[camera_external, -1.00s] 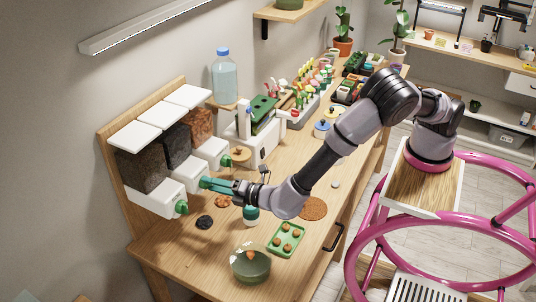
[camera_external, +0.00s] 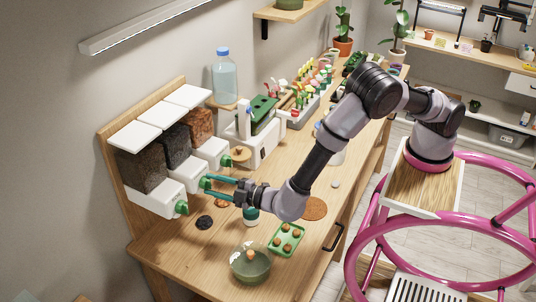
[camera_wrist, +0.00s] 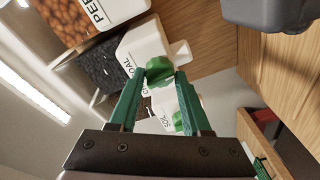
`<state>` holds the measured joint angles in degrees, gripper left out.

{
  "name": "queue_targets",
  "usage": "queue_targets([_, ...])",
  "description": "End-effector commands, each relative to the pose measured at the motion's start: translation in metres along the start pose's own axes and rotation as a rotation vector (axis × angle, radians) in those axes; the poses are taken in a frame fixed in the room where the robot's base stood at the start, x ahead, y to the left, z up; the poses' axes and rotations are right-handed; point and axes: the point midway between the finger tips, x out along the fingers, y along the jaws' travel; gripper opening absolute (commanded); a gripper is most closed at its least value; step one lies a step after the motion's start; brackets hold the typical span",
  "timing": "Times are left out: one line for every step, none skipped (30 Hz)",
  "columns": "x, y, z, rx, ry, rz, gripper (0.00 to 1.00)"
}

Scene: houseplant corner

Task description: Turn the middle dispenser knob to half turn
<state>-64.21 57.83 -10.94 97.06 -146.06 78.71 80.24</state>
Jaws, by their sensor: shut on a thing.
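Three white dispensers with clear hoppers and green knobs stand in a row at the left. The middle dispenser (camera_external: 189,175) holds dark material, and its label in the wrist view (camera_wrist: 140,45) reads partly as charcoal. Its green knob (camera_external: 205,182) faces out over the bench. My gripper (camera_external: 209,184) reaches in from the right, and its two teal fingers are shut on this knob. In the wrist view the faceted knob (camera_wrist: 160,71) sits between the fingertips (camera_wrist: 160,78). The knob's turn angle cannot be read clearly.
The near dispenser's knob (camera_external: 182,207) and the far one's knob (camera_external: 226,160) are close on either side. Below on the bench are a dark pile (camera_external: 204,222), a green tray (camera_external: 286,239) and a green bowl (camera_external: 250,264).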

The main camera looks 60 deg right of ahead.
Motion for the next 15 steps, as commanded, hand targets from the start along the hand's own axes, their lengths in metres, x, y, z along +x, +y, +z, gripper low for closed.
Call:
queue_targets([0.0004, -0.0001, 0.0014, 0.021, -0.001, 0.002, 0.00])
queue_targets([0.0004, -0.0001, 0.0014, 0.033, 0.000, 0.004, 0.00])
queue_targets([0.0004, 0.0000, 0.0015, 0.047, 0.001, 0.006, 0.00])
queue_targets([0.0003, 0.0000, 0.0015, 0.058, 0.002, 0.007, 0.00])
queue_targets([0.0003, 0.0000, 0.0015, 0.067, 0.002, 0.008, 0.00])
queue_targets([0.0003, -0.0001, 0.0015, 0.076, 0.003, 0.009, 0.00])
queue_targets([0.0003, -0.0002, 0.0015, 0.082, 0.004, 0.010, 0.00])
queue_targets([0.0003, -0.0003, 0.0015, 0.088, 0.004, 0.010, 0.00])
queue_targets([0.0003, -0.0004, 0.0015, 0.094, 0.005, 0.011, 0.00])
queue_targets([0.0003, -0.0005, 0.0015, 0.098, 0.005, 0.011, 0.00])
queue_targets([0.0002, -0.0005, 0.0015, 0.101, 0.005, 0.011, 0.00])
queue_targets([0.0002, -0.0006, 0.0015, 0.103, 0.006, 0.011, 0.00])
queue_targets([0.0002, -0.0006, 0.0016, 0.105, 0.006, 0.011, 0.00])
queue_targets([0.0002, -0.0006, 0.0016, 0.106, 0.006, 0.012, 0.00])
queue_targets([0.0002, -0.0006, 0.0016, 0.106, 0.006, 0.012, 0.00])
